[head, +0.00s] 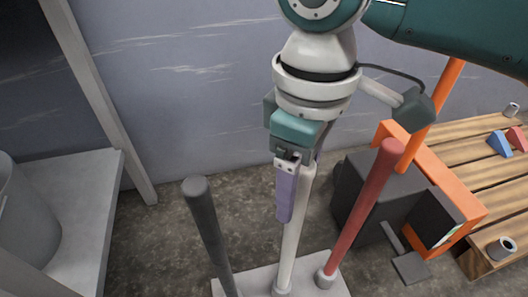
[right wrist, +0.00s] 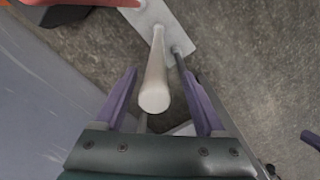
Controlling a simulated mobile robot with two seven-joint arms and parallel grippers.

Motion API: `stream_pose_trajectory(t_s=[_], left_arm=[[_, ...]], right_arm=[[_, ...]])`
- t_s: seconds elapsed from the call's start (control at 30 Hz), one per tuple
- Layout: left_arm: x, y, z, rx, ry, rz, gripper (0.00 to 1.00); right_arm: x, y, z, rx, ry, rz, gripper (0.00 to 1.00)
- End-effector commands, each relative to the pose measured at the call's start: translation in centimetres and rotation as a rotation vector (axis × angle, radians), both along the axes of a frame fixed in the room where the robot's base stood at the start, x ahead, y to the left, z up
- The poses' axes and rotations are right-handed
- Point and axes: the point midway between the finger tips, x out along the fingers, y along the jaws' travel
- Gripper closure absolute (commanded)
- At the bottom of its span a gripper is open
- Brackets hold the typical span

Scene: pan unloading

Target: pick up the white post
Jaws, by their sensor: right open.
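The white post (head: 289,240) stands upright on a pale base plate (head: 250,283), between a dark grey post (head: 208,228) and a red post (head: 362,212). My right gripper (head: 286,208) is at the upper part of the white post, pointing down. In the right wrist view, its two purple fingers (right wrist: 159,72) are spread, with the white post (right wrist: 154,90) between them and gaps on both sides. It is open and holds nothing.
The red post leans close on the right, beside an orange frame (head: 455,200) and dark box (head: 380,190). A slatted wooden table (head: 465,145) with small blocks stands at right. A grey ledge (head: 85,200) is at left. A wall (head: 190,80) rises behind.

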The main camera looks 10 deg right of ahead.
Motion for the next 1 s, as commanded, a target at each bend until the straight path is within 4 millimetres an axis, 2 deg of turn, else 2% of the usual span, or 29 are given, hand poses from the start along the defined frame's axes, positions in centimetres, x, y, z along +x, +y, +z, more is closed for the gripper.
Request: stream_pose_trajectory(t_s=[0.03,0.2,0.47,1.0], left_arm=[[0.0,0.0,-1.3,-0.001,0.0,0.001,1.0],[0.0,-0.1,-3.4,-0.005,0.002,0.004,1.0],[0.0,-0.3,-3.3,-0.009,0.002,0.006,1.0],[0.0,-0.1,-3.3,-0.002,0.002,0.002,1.0]], right_arm=[[0.1,-0.2,-1.4,-0.002,0.001,-0.001,0.28],[0.4,-0.4,-3.9,-0.001,0.0,0.0,0.28],[0.4,-0.4,-4.1,-0.001,-0.001,0.001,0.28],[0.3,-0.4,-4.1,-0.001,0.0,0.001,0.86]])
